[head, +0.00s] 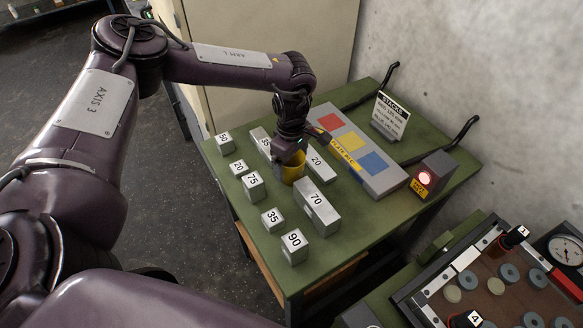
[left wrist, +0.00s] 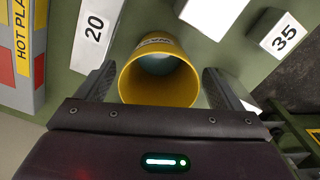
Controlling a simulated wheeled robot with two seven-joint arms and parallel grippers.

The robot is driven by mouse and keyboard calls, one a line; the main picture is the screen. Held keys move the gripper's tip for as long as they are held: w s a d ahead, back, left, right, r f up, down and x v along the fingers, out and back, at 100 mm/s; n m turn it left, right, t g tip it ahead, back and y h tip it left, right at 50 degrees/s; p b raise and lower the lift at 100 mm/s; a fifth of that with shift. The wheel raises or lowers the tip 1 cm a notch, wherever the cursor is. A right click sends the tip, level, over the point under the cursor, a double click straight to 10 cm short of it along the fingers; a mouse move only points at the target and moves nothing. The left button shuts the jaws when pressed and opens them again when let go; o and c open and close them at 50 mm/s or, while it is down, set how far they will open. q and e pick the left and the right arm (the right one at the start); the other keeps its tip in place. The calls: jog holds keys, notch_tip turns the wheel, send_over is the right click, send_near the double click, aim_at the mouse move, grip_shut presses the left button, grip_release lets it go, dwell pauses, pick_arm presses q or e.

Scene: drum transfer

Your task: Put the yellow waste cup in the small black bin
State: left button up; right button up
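The yellow waste cup (head: 292,171) is among the blocks on the green table in the head view, partly hidden by my left gripper (head: 287,153). The small black bin is not clearly seen. My right gripper is not in view.
Several numbered grey blocks stand around the cup, including a tall 70 block (head: 316,207) and a 75 block (head: 253,187). A hot plate panel (head: 357,153) with coloured squares lies behind. A box with a red lamp (head: 430,174) and a sign (head: 390,115) stand on the right.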

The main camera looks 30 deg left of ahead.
pick_arm(q)
jog(key=c, duration=1)
jog(key=shift+o, duration=0.2)
jog(key=shift+w+r, duration=0.1)
jog(key=shift+r, duration=0.05)
notch_tip(320, 180, up, 20)
jog(key=b, duration=0.2)
jog(key=shift+f, duration=0.25)
